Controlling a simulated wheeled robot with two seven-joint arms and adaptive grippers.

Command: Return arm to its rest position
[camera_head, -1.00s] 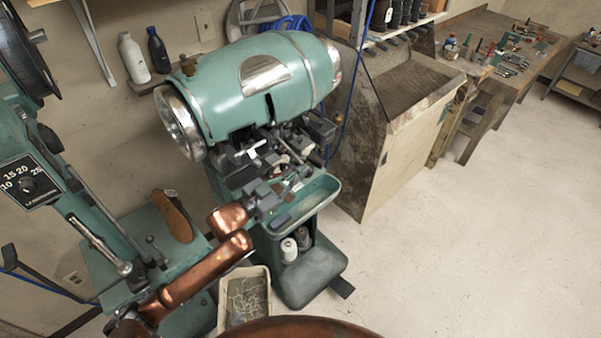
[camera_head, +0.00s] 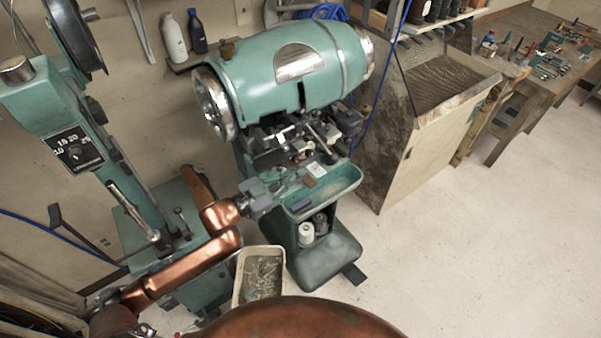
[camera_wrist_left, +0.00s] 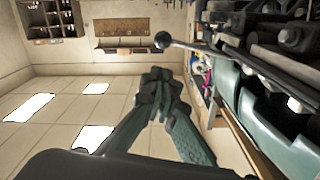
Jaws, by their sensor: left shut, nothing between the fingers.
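My left arm, copper-coloured, comes in from the lower left in the head view. Its left gripper (camera_head: 263,192) is by the left end of the teal sole stitcher's tray (camera_head: 338,187), in front of the machine's lower part. I cannot tell the exact gap to the tray. In the left wrist view the dark fingers (camera_wrist_left: 158,84) are together with nothing between them. The sole stitcher (camera_head: 290,75) has a rounded teal housing and a cluttered metal mechanism below it. My right gripper is not in view.
A cream bin (camera_head: 240,284) sits on the floor below the gripper. A wooden hopper (camera_head: 430,130) stands right of the stitcher. The floor at right (camera_head: 490,260) is clear.

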